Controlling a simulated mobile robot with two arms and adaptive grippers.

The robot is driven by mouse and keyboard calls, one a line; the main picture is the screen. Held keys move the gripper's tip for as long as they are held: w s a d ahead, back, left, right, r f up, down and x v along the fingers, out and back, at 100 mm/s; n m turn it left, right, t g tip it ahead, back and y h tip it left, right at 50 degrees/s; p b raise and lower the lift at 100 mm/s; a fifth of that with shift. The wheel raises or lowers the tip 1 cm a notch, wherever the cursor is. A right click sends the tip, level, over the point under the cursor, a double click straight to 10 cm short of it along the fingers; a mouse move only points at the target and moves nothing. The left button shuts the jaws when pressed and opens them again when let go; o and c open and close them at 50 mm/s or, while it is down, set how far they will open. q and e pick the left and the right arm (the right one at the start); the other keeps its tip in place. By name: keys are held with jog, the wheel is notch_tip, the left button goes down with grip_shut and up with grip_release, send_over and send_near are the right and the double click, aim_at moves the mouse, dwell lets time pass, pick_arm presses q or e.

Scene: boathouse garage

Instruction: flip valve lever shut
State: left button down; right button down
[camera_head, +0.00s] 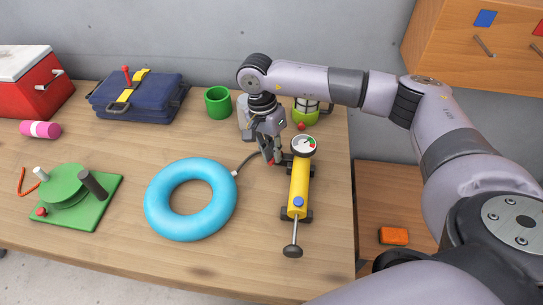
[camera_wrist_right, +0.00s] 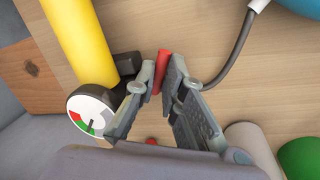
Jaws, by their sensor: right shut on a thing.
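The yellow pump (camera_head: 299,188) lies on the wooden workbench, with a round pressure gauge (camera_head: 304,145) at its far end. In the right wrist view, the red valve lever (camera_wrist_right: 163,66) stands between the two fingertips of my right gripper (camera_wrist_right: 160,85), which is shut on it. In the head view my right gripper (camera_head: 270,157) points down just left of the gauge end, and it mostly hides the lever. A dark hose (camera_head: 246,160) runs from the valve area to the blue ring (camera_head: 160,197). My left gripper is not in view.
A green cup (camera_head: 218,102), a lantern (camera_head: 306,112) and a blue case (camera_head: 138,98) stand at the back. A green winch-like device (camera_head: 75,215) is at the left. An orange block (camera_head: 394,236) lies on a lower surface right of the bench. The bench's front middle is clear.

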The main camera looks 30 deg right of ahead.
jog(key=n+b, duration=0.2)
jog(key=n, duration=0.1)
jog(key=shift+s+d+f+h+b, duration=0.15)
jog(key=shift+s+h+b, duration=0.15)
jog(key=shift+s, duration=0.05)
jog(key=shift+s+d+n+t+b, duration=0.15)
jog(key=shift+n+b, duration=0.25)
jog(key=shift+n, duration=0.2)
jog(key=shift+s+n+t+b, duration=0.15)
jog(key=shift+n+b, duration=0.2)
jog(key=shift+n, duration=0.25)
jog(key=shift+w, duration=0.1)
jog(key=c, duration=1.7)
grip_release()
jog(key=shift+o, duration=0.2)
jog(key=shift+r, duration=0.25)
notch_tip(320, 180, up, 12)
jog(key=w+a, duration=0.1)
jog(key=a, duration=0.1)
jog(key=shift+w+f, duration=0.2)
